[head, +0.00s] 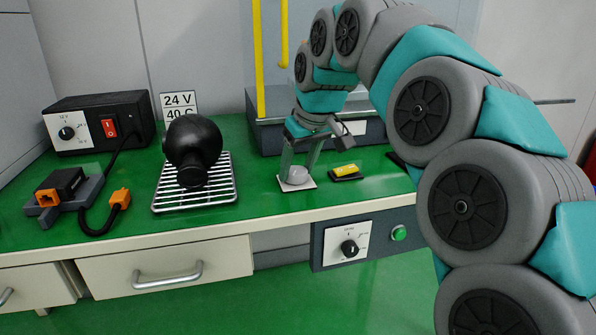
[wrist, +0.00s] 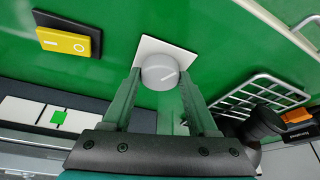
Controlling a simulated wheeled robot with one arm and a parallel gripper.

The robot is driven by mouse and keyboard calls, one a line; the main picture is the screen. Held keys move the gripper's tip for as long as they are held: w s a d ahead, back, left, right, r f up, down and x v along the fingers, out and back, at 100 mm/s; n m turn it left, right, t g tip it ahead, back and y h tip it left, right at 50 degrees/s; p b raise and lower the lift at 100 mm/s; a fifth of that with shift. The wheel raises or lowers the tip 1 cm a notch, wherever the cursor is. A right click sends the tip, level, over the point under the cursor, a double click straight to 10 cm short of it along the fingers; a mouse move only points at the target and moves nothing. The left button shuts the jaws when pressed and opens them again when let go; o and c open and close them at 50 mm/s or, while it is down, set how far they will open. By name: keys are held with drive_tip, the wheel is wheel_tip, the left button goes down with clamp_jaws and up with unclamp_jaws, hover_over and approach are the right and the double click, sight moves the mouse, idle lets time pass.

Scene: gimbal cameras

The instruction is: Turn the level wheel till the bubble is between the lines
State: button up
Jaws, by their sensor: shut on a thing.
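The level wheel is a round grey knob with a pale pointer line, on a white square plate; it shows in the head view (head: 297,176) and in the wrist view (wrist: 160,73). My gripper (wrist: 161,80) reaches down over it with one finger on each side, and is shut on the wheel; it also shows in the head view (head: 299,169).
A wire rack (head: 166,202) with a black flask-like object (head: 192,143) stands left of the wheel. A black power box (head: 100,122), a sign (head: 179,104) and an orange connector (head: 119,198) are farther left. A grey machine base (head: 268,138) stands behind.

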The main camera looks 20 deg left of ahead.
drive_tip(key=m+t+h, duration=0.1)
drive_tip(key=m, duration=0.3)
drive_tip(key=shift+m, duration=0.3)
drive_tip(key=shift+s+a+r+m+t+h, duration=0.15)
drive_tip(key=shift+m+h, duration=0.4)
drive_tip(key=shift+m, duration=0.6)
drive_tip(key=shift+w+a+f+m+t+h, duration=0.1)
drive_tip(key=shift+m+t+h, duration=0.15)
drive_tip(key=shift+m+h, duration=0.6)
drive_tip(key=shift+m+y, duration=0.3)
drive_tip(key=shift+m, duration=0.2)
drive_tip(key=o, duration=1.4)
drive_tip(key=shift+s, duration=0.1)
drive_tip(key=shift+c, duration=0.2)
drive_tip(key=v, duration=0.7)
drive_tip(key=shift+r, duration=0.4)
drive_tip(key=shift+s, duration=0.1)
